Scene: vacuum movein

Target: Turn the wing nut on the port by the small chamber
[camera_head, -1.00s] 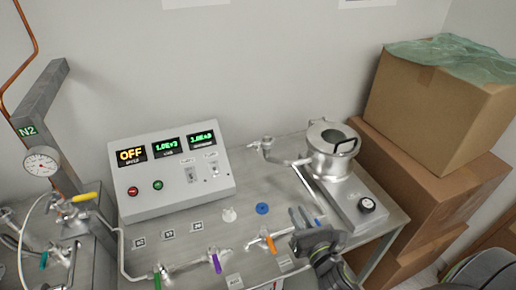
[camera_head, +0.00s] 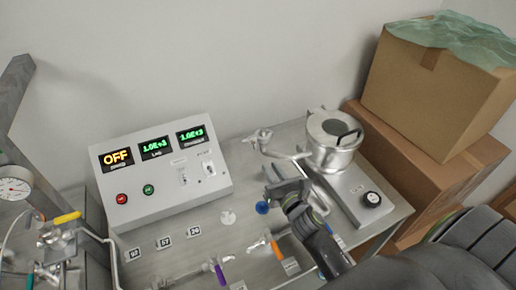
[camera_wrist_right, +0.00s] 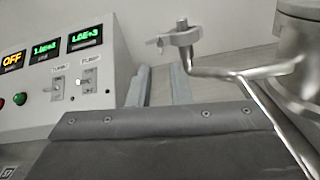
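The small chamber (camera_head: 328,155) is a metal cylinder with a lid at the right of the bench. A bent pipe runs left from it to the port with its clamp and wing nut (camera_head: 263,136). In the right wrist view the clamped port (camera_wrist_right: 182,40) is above and slightly right of my fingertips, with a small wing at its left. My right gripper (camera_head: 272,172) is just in front of and below the port, apart from it. Its two fingers (camera_wrist_right: 160,70) stand apart with nothing between them. My left gripper is not in view.
A control box (camera_head: 160,170) with lit displays stands left of the port. Coloured valve handles, including orange (camera_head: 276,249) and purple (camera_head: 220,274), lie along the front. A blue disc (camera_head: 262,208) is near my gripper. Cardboard boxes (camera_head: 435,95) are stacked at the right.

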